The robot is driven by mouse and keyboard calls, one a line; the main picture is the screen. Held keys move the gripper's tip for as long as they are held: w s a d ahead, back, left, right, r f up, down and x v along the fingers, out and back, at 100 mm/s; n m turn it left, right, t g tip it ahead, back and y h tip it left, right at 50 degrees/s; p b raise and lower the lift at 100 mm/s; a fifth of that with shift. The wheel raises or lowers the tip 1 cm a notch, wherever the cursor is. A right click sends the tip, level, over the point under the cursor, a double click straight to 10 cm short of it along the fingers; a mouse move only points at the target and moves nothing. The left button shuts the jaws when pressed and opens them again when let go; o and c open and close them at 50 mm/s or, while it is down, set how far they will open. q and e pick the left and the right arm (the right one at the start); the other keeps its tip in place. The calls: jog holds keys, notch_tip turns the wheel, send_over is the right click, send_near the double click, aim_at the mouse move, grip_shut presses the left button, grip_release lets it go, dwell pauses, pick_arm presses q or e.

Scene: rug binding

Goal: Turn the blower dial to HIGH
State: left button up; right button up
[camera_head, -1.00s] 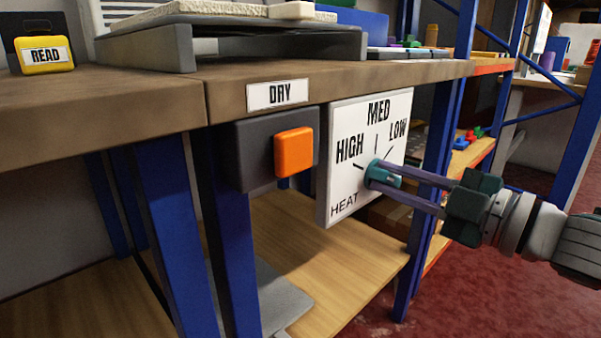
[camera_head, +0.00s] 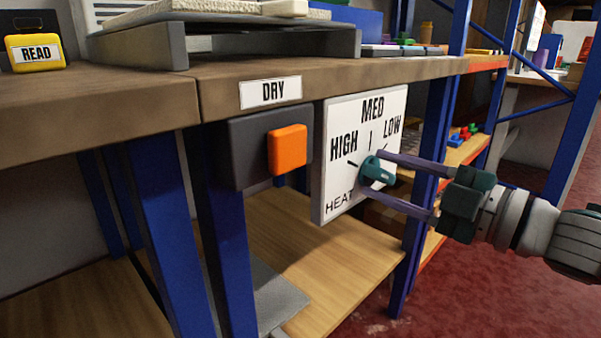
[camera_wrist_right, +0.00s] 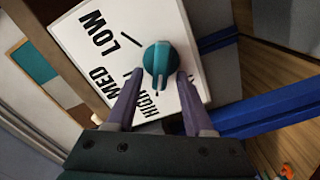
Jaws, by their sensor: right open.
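The blower dial (camera_head: 376,171) is a teal round knob with a raised ridge, on a white panel (camera_head: 333,184) marked HIGH, MED, LOW and HEAT. The dial also shows in the right wrist view (camera_wrist_right: 160,60). There its ridge lines up with the short mark beside HIGH. My right gripper (camera_head: 370,176) is open, its two purple fingers spread on either side of the dial, one above and one below in the head view. In the wrist view, its fingertips (camera_wrist_right: 159,74) stand apart from the knob's ridge. My left gripper is not in view.
An orange button (camera_head: 287,149) on a dark box sits left of the panel, under the DRY label (camera_head: 270,92). The brown bench edge (camera_head: 330,80) runs just above. A blue post (camera_head: 424,180) stands behind my right fingers. Open floor (camera_head: 480,290) lies at right.

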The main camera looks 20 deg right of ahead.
jog(key=p+v, duration=0.2)
jog(key=v, duration=0.8)
jog(key=shift+p, duration=0.4)
jog(key=shift+w, duration=0.1)
